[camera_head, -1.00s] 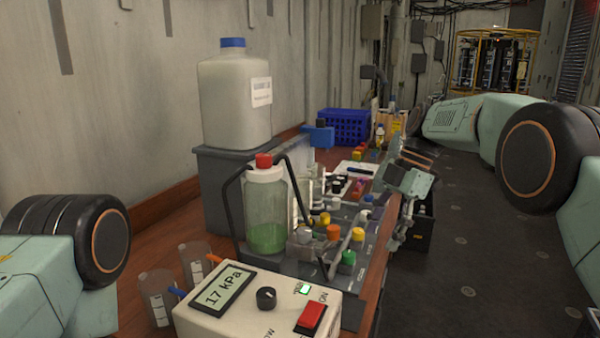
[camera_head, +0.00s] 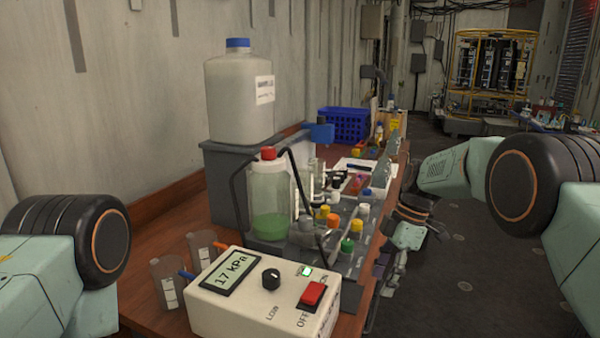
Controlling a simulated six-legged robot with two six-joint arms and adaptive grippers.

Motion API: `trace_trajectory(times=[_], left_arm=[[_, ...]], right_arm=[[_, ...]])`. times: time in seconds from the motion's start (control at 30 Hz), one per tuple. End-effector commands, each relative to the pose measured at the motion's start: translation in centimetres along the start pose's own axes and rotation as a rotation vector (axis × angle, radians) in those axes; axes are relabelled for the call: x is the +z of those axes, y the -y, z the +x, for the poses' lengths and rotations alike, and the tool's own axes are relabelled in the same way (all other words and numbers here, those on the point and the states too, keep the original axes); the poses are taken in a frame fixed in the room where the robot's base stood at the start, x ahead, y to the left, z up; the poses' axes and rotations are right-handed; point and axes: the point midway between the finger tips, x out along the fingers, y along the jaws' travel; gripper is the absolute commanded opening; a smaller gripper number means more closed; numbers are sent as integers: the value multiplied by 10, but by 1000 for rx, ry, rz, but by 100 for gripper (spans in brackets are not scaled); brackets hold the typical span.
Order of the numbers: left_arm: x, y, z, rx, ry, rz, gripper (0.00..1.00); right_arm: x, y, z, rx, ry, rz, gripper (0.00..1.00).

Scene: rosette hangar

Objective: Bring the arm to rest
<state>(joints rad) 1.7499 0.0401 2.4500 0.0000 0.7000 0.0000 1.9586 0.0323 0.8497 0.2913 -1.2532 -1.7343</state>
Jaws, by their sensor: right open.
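My right arm (camera_head: 445,172) comes in from the right with its forearm reaching past the table's right edge. My right gripper (camera_head: 402,240) hangs beside that edge, over the dark floor, pointing down. It is open and holds nothing that I can see; its fingers are small and partly dark in the view. Of my left arm only the upper links and a black wheel-like joint (camera_head: 78,240) show at the lower left. The left gripper is out of the picture.
The wooden table (camera_head: 150,232) carries a pump box reading 17 kPa (camera_head: 262,295), a red-capped bottle with green liquid (camera_head: 268,200), a rack of coloured caps (camera_head: 348,262), two beakers (camera_head: 165,282), a large white jug (camera_head: 240,95) and a blue basket (camera_head: 348,125). Floor to the right is clear.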

Motion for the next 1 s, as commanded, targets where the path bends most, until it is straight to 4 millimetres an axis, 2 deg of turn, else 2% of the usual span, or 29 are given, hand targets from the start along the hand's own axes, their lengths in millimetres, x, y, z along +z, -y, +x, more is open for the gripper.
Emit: trace_trajectory(times=[0.03, 0.17, 0.27, 0.4, 0.47, 0.6, 0.67, 0.8, 1.0], left_arm=[[0, 0, 0, 0, 0, 0, 40], [0, 0, 0, 0, 0, 0, 40], [0, 0, 0, 0, 0, 0, 40], [0, 0, 0, 0, 0, 0, 40], [0, 0, 0, 0, 0, 0, 40], [0, 0, 0, 0, 0, 0, 40], [0, 0, 0, 0, 0, 0, 40], [0, 0, 0, 0, 0, 0, 40], [0, 0, 0, 0, 0, 0, 40]], right_arm=[[8, 5, 18, -4, 13, 56, 54], [31, 22, 68, 9, 56, 235, 54], [52, 45, 112, 28, 98, 395, 54], [81, 90, 170, 69, 156, 621, 54], [91, 112, 191, 89, 177, 712, 54], [110, 172, 232, 141, 213, 913, 54], [116, 199, 244, 166, 221, 994, 54], [124, 265, 264, 220, 225, 1177, 54], [120, 354, 266, 281, 191, 1423, 54]])
